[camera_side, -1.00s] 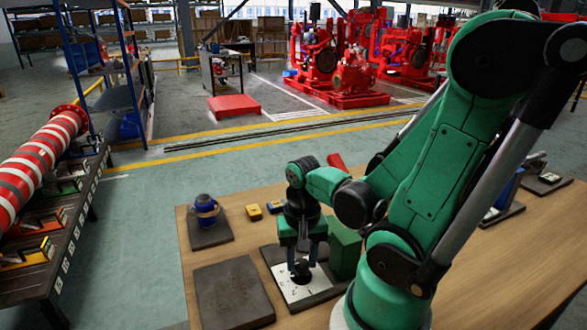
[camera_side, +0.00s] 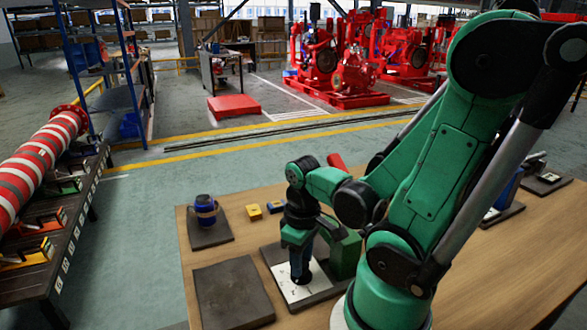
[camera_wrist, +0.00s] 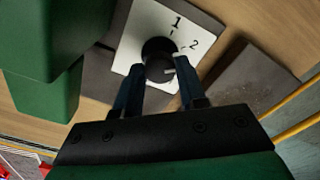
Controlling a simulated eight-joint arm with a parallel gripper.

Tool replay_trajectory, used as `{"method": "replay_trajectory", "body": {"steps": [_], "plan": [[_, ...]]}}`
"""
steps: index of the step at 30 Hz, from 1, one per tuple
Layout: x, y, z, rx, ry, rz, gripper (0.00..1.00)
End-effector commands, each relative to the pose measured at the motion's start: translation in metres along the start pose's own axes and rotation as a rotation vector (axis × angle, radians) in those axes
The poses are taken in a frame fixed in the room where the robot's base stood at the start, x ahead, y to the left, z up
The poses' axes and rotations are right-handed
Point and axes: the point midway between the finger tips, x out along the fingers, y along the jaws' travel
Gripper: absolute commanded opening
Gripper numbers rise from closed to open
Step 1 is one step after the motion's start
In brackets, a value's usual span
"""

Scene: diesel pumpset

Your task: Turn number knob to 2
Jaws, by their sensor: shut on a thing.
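The number knob (camera_wrist: 157,55) is a round black dial on a white plate (camera_wrist: 140,33) printed with 1 and 2. A short white mark on the knob shows on its lower right side, close to the right finger and below the 2. I cannot tell exactly which number it lines up with. My gripper (camera_wrist: 159,67) is shut on the knob, one blue finger at each side. In the side view, my gripper (camera_side: 301,270) points straight down over the white plate (camera_side: 298,290), and its fingers mostly hide the knob.
A green block (camera_side: 345,252) stands close to the right of my gripper. An empty dark mat (camera_side: 232,295) lies to the left. A blue cylindrical object (camera_side: 205,210) and two small yellow and blue blocks (camera_side: 254,212) sit farther back.

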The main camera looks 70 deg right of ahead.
Motion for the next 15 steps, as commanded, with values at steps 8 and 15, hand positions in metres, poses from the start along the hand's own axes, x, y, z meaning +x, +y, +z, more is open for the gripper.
{"method": "replay_trajectory", "body": {"steps": [8,15], "plan": [[0.0000,0.0005,-0.0005,-0.109,0.003,0.003,0.00],[0.0000,0.0005,-0.0006,-0.140,0.003,0.002,0.00]]}}
